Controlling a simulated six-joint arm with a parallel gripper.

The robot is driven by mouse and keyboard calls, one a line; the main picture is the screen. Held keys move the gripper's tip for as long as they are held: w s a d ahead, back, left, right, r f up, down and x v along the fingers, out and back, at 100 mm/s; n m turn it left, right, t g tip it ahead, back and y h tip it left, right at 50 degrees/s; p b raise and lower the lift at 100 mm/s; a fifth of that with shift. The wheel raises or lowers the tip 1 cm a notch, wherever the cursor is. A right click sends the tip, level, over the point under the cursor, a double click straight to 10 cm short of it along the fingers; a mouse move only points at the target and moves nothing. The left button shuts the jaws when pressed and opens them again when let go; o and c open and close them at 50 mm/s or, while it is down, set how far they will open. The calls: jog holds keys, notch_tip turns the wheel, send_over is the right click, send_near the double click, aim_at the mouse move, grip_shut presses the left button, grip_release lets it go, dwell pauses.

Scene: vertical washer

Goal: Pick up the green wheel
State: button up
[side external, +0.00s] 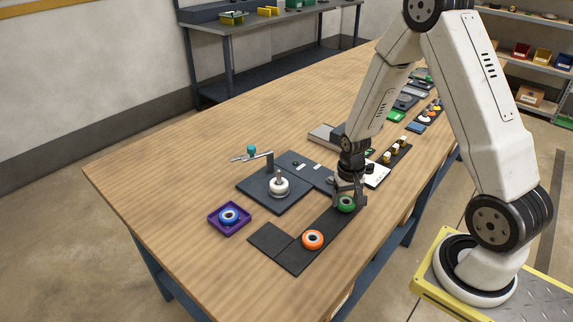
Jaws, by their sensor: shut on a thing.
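The green wheel (346,205) sits at the far end of a dark strip mat (325,225) on the wooden table. My gripper (347,199) points down over it with its fingers shut on the wheel. The wheel is at or very near the mat; I cannot tell whether there is a gap beneath it. The fingers hide part of its upper side.
An orange wheel (312,239) lies nearer on the same mat. A blue wheel (229,216) sits in a purple tray (244,232) at left. A dark plate (262,195) with a white post (279,186) stands close by. Bare table (160,190) lies left.

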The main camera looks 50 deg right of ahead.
notch_tip(320, 180, up, 9)
dwell(0.7)
dwell(0.5)
notch_tip(320, 180, up, 4)
send_over(278, 172)
jog(key=shift+w+d, duration=0.2)
jog(key=shift+d, duration=0.05)
dwell(0.3)
jog(key=shift+f, duration=2.1)
jog(key=shift+f, duration=2.35)
dwell(0.4)
